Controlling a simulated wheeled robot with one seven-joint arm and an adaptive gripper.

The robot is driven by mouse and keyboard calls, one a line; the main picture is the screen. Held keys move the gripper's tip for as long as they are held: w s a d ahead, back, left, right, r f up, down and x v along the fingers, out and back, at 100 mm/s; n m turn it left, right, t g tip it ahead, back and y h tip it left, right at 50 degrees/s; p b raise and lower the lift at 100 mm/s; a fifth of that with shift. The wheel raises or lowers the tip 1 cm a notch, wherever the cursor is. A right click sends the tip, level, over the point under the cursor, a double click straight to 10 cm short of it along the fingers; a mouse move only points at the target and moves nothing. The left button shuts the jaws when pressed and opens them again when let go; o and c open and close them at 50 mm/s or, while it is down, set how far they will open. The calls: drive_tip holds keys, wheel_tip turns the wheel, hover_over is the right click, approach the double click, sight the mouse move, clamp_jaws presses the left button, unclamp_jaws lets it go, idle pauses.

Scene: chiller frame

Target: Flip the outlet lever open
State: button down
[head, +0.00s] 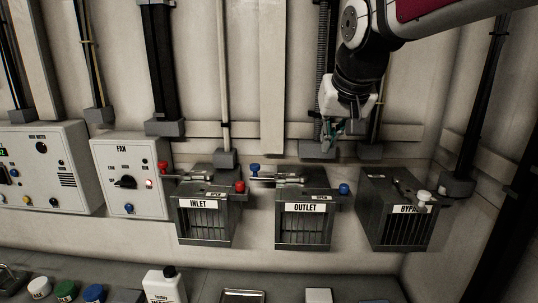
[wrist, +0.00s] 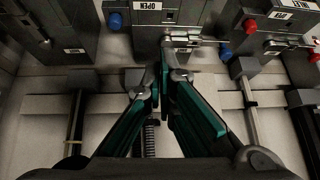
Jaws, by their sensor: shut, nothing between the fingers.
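The outlet box (head: 303,229) is a grey metal box labelled OUTLET, in the middle of the head view. Its metal lever (head: 287,180) lies across the top and ends in a blue knob (head: 254,169) on the left, which also shows in the wrist view (wrist: 226,52). A second blue knob (head: 344,188) is at the box's right side, near a small OPEN label (head: 322,197). My gripper (head: 327,138) is above and behind the box's right part, apart from the lever. In the wrist view its green-padded fingers (wrist: 165,67) meet at the tips, empty.
The inlet box (head: 205,225), with red knobs, stands to the left. The bypass box (head: 398,229), with a white knob (head: 424,196), stands to the right. Vertical pipes and a conduit run close around my gripper. Jars, a bottle (head: 164,286) and trays sit on the counter below.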

drive_tip(key=w+a+f+n+t, duration=0.1)
drive_tip(key=w+a+f, duration=0.1)
drive_tip(key=w+a, duration=1.2)
drive_tip(key=shift+w+a+f+b, duration=0.3)
drive_tip(key=shift+w+a+b, duration=0.05)
drive_tip(key=shift+a, duration=0.85)
drive_tip(key=shift+f, duration=0.1)
drive_tip(key=x, duration=1)
drive_tip(key=shift+w+a+p, duration=0.1)
drive_tip(key=shift+a+p, duration=0.05)
drive_tip(key=shift+p, duration=0.25)
drive_tip(key=shift+s+d+p, duration=0.2)
drive_tip(key=shift+s+p, duration=0.2)
drive_tip(key=shift+s, duration=0.55)
drive_tip(key=shift+s+d+p, duration=0.15)
drive_tip(key=shift+s+p, duration=0.25)
drive_tip(key=shift+s, duration=0.6)
drive_tip(key=shift+s, duration=0.15)
